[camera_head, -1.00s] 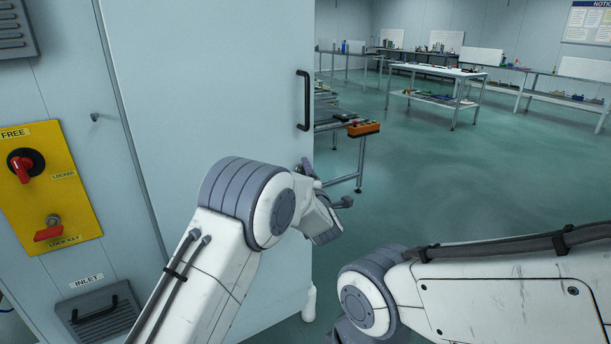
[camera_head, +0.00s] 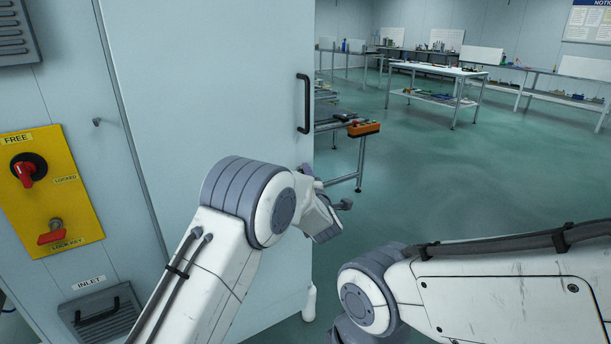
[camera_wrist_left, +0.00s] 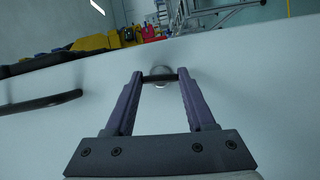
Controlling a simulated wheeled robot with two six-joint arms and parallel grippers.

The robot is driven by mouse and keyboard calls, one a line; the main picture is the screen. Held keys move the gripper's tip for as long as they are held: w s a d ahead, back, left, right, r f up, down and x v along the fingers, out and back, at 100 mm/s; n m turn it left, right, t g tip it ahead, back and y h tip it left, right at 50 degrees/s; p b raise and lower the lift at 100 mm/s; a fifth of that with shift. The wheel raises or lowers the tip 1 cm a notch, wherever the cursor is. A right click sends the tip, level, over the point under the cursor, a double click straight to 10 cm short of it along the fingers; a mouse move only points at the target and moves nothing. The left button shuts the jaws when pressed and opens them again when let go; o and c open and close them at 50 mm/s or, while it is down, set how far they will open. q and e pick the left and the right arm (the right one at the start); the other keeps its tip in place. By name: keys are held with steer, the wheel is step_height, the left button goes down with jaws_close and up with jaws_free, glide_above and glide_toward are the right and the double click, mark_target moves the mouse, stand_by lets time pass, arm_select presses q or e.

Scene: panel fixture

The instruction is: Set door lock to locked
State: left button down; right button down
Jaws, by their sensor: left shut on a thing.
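The tall pale door (camera_head: 225,90) stands in the middle left of the head view. Its lock turn-piece (camera_wrist_left: 160,78) shows in the left wrist view as a dark bar on a round silver base. My left gripper (camera_wrist_left: 159,80) has its two fingertips on either side of the bar and is shut on it. In the head view my own left wrist hides the turn-piece and the fingertips. A yellow panel (camera_head: 75,211) on the left carries a red rotary switch (camera_head: 27,171) with FREE and LOCKED labels, and a red key (camera_head: 52,237). My right gripper is out of view.
A black door handle (camera_head: 303,103) stands above my left wrist; it also shows in the left wrist view (camera_wrist_left: 40,103). A bench with an orange box (camera_head: 363,128) is behind the door's edge. The green floor (camera_head: 450,185) at the right is clear.

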arm_select(q)
steer(key=shift+w+d+r+m+g+y+p, duration=0.1)
steer(key=shift+m+g+y+p, duration=0.75)
steer(key=shift+m+p, duration=1.75)
steer(key=shift+d+r+m+g+y+p, duration=0.1)
steer(key=shift+m+g+y+p, duration=0.85)
steer(key=shift+p, duration=2.6)
steer(key=shift+w+d+m+g+y+p, duration=0.1)
steer(key=shift+m+g+y+p, duration=0.2)
steer(key=shift+m+g+p, duration=1.75)
steer(key=shift+m+t+p, duration=0.6)
steer(key=shift+t+p, duration=0.15)
steer(key=shift+p, duration=0.3)
steer(key=shift+c, duration=1.2)
jaws_free()
steer(key=b+v, duration=0.1)
steer(key=v, duration=0.9)
steer(key=shift+s+b, duration=0.25)
steer(key=shift+b, duration=0.15)
steer(key=shift+d, duration=0.1)
